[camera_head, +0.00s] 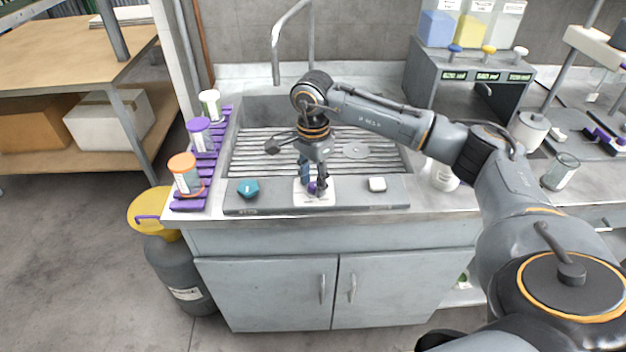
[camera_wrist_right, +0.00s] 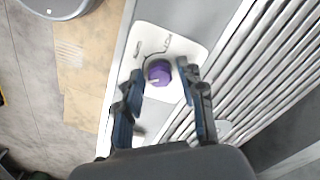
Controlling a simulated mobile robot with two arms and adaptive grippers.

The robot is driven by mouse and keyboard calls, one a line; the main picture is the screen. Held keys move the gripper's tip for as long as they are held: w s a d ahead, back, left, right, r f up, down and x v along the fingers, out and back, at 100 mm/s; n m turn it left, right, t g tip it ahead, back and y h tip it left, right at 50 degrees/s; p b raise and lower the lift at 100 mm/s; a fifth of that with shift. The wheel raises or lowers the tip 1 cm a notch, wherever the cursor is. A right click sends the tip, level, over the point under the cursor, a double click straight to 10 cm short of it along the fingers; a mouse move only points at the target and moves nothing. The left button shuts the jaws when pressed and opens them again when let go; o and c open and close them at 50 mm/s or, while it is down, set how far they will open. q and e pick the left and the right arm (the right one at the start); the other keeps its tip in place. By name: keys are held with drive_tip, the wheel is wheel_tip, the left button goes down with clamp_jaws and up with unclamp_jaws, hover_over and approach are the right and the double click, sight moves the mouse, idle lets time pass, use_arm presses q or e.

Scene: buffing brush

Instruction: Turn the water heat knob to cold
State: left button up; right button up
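The purple heat knob (camera_wrist_right: 158,73) sits on a white plate (camera_wrist_right: 172,42) with dark curved markings and small lettering, too small to read. In the head view the knob (camera_head: 312,188) is partly hidden by my right gripper, on the white plate (camera_head: 325,197) at the sink's front ledge. My right gripper (camera_head: 316,182) points down at the knob. In the right wrist view its blue-and-black fingers (camera_wrist_right: 160,72) are apart, one to each side of the knob. I cannot tell whether they touch it. My left gripper is not in view.
A teal knob (camera_head: 248,188) and a white button-like block (camera_head: 377,184) flank the plate on the ledge. Behind are the slatted sink (camera_head: 250,155) and faucet (camera_head: 276,60). Bottles stand on a purple rack (camera_head: 188,203) at left. A grey dispenser (camera_head: 480,68) stands at back right.

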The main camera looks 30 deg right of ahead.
sight(313, 185)
idle(0.3)
wheel_tip(313, 185, up, 12)
idle(0.4)
idle(0.4)
